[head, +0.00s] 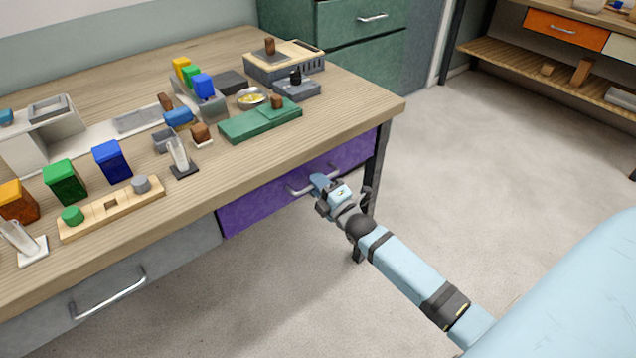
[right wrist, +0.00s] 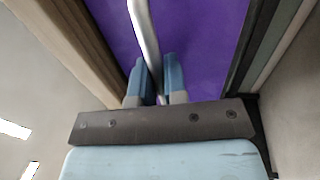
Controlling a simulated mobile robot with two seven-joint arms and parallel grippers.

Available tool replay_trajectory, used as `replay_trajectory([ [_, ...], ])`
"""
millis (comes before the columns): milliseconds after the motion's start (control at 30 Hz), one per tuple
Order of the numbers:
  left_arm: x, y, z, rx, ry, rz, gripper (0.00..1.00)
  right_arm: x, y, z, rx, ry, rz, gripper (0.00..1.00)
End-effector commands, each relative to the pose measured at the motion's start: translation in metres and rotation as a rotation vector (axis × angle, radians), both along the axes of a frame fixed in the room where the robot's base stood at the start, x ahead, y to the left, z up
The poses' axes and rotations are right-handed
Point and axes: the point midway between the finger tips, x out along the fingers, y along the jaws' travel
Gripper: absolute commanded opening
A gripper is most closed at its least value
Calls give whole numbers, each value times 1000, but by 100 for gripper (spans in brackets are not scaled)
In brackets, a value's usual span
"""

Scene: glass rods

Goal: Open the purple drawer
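The purple drawer (head: 262,204) is under the right end of the wooden workbench, its front looking flush with the bench front. Its silver bar handle (head: 298,189) is partly hidden by my right gripper (head: 319,182). In the right wrist view the handle (right wrist: 143,30) runs between the two blue fingers of my right gripper (right wrist: 155,78). The fingers are close together on either side of the bar, with hardly any gap, and look closed on it. The purple front (right wrist: 205,45) lies just beyond the fingertips. My left gripper is not in view.
A grey drawer (head: 110,290) with its own handle is left of the purple one. A dark bench leg (head: 376,165) stands right beside the purple drawer. Blocks, trays and clear stands fill the benchtop (head: 330,130). The floor (head: 480,150) before the drawer is clear.

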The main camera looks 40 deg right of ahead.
Motion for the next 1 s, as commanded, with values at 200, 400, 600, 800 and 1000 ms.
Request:
replay_trajectory([
  [200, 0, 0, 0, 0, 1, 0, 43, 0, 0, 0, 0, 0, 0, 0],
  [400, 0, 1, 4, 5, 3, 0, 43, -8, -1, 1, 1, 2, 0, 0],
  [600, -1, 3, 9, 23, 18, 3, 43, -38, -2, 3, 1, 6, 0, 0],
  [800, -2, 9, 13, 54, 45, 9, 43, -88, -6, 4, 1, 8, 0, 0],
  [1000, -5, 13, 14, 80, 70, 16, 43, -144, -11, 4, 2, 7, -1, 0],
])
